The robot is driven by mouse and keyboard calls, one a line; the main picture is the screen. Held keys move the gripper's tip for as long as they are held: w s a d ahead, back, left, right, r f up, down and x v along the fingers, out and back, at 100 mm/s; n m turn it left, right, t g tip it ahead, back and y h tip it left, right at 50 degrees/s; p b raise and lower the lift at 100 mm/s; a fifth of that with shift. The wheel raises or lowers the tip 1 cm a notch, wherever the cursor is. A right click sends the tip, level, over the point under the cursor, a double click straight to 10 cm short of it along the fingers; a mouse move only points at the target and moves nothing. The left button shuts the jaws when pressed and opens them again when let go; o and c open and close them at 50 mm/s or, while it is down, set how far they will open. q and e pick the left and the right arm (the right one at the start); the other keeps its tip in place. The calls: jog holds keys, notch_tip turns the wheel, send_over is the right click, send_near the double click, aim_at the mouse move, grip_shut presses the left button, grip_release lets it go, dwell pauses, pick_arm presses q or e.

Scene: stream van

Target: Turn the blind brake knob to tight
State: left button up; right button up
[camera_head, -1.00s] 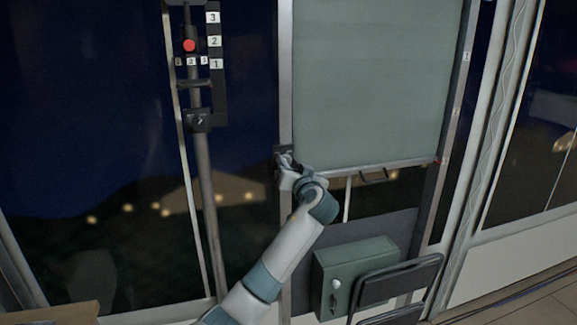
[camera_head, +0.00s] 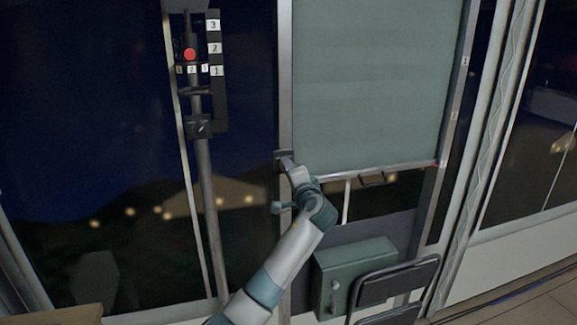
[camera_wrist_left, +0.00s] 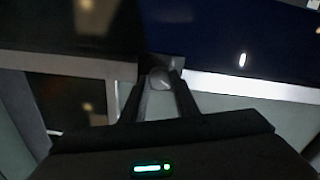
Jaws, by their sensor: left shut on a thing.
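My left gripper (camera_head: 286,161) is at the left post of the window frame, at the dark brake block beside the blind's lower left corner. In the left wrist view, its two dark fingers (camera_wrist_left: 160,88) are shut on a small rounded grey knob (camera_wrist_left: 159,77). The gripper hides most of the knob in the head view, and I cannot read any mark for its setting. The grey-green blind (camera_head: 370,80) hangs pulled down beside it, with a bottom bar and a dark pull handle (camera_head: 371,180). My right gripper is not in view.
A vertical pole (camera_head: 208,190) with a red knob (camera_head: 190,54) and a numbered scale (camera_head: 215,50) stands to the left. A green box (camera_head: 350,272) is on the wall below the blind, with a dark chair (camera_head: 400,285) in front. Dark window glass lies between pole and post.

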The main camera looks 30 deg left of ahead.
pick_arm(q)
jog(key=shift+f+m+p, duration=0.1)
jog(key=shift+m+p, duration=0.25)
jog(key=shift+m, duration=1.25)
jog(key=o, duration=1.1)
jog(key=shift+c, duration=0.2)
jog(key=b+v, duration=0.7)
jog(key=v, duration=1)
